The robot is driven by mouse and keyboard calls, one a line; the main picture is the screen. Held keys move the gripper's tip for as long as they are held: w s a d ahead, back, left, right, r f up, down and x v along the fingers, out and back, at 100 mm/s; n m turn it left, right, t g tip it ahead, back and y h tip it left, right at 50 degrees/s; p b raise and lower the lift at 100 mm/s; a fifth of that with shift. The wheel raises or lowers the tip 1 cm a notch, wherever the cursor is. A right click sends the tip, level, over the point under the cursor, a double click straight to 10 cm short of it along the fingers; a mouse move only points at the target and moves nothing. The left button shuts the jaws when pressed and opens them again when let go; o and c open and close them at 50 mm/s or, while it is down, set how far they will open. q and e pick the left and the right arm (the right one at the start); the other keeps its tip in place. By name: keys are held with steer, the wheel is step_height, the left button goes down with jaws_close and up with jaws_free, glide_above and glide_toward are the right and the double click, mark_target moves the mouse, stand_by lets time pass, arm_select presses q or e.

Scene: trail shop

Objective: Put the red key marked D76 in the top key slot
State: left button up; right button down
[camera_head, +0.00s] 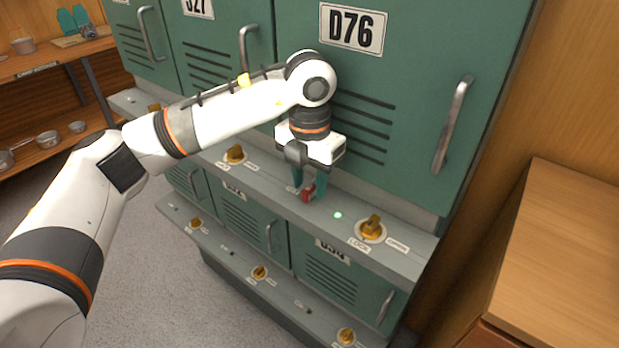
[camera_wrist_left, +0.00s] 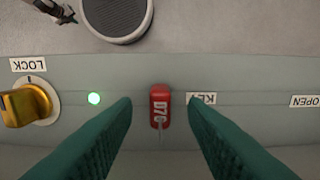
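The red key marked D76 (camera_wrist_left: 159,104) stands at the sloped ledge beside the KEY label (camera_wrist_left: 202,99), in line with the top row of controls. Its lower end is hidden, but it appears to sit in the slot there. My left gripper (camera_wrist_left: 160,110) has its two green fingers apart, one on each side of the key, with a visible gap on both sides. In the head view the left gripper (camera_head: 304,184) is over the ledge and the red key (camera_head: 308,193) shows by its fingertips. A green light (camera_wrist_left: 94,99) glows near the key. My right gripper is not in view.
The locker door marked D76 (camera_head: 420,110) is closed above the ledge, with a metal handle (camera_head: 452,125). A yellow lock knob (camera_head: 371,228) sits right of the light. More lockers are below. A wooden cabinet (camera_head: 570,260) stands at right; open floor (camera_head: 150,290) lies at left.

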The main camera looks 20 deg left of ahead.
arm_select(q)
steer(key=shift+r, duration=0.1)
step_height(320, 180, up, 12)
steer(key=shift+b, duration=0.45)
